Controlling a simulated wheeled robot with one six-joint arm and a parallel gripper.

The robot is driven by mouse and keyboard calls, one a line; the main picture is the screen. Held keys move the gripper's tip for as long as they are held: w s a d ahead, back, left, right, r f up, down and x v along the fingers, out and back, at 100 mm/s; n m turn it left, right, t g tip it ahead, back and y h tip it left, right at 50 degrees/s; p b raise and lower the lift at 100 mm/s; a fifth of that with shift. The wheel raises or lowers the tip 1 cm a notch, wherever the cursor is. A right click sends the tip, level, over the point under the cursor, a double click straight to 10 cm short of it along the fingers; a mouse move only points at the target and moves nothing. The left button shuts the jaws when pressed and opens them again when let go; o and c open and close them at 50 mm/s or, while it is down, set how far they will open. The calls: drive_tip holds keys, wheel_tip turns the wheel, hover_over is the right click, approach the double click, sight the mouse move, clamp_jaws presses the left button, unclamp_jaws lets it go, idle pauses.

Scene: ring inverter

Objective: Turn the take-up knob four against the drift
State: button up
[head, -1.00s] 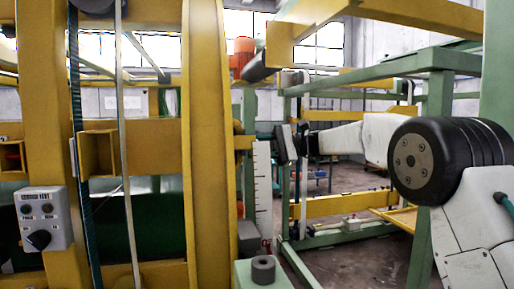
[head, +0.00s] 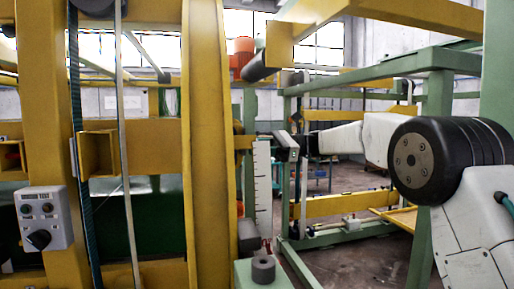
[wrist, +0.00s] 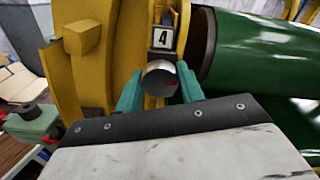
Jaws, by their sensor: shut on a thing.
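The take-up knob (wrist: 160,79) is a round grey knob with a small red mark on the right of its face. It sits on the yellow frame just below a plate marked 4 (wrist: 163,38). My gripper (wrist: 159,88) has its two teal fingers on either side of the knob, shut on it in the wrist view. In the head view my gripper (head: 286,147) shows as a dark block beside the machine's yellow upright. The knob and the fingertips cannot be made out in the head view.
A green roller (wrist: 255,55) lies right of the knob in the wrist view. A yellow block (wrist: 83,38) juts out at left.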

drive_tip(key=shift+f, duration=0.1)
idle(0.3)
drive_tip(key=o, duration=1)
drive_tip(key=v, duration=0.7)
drive_tip(key=shift+w+d, duration=0.2)
drive_tip(key=shift+d, duration=0.2)
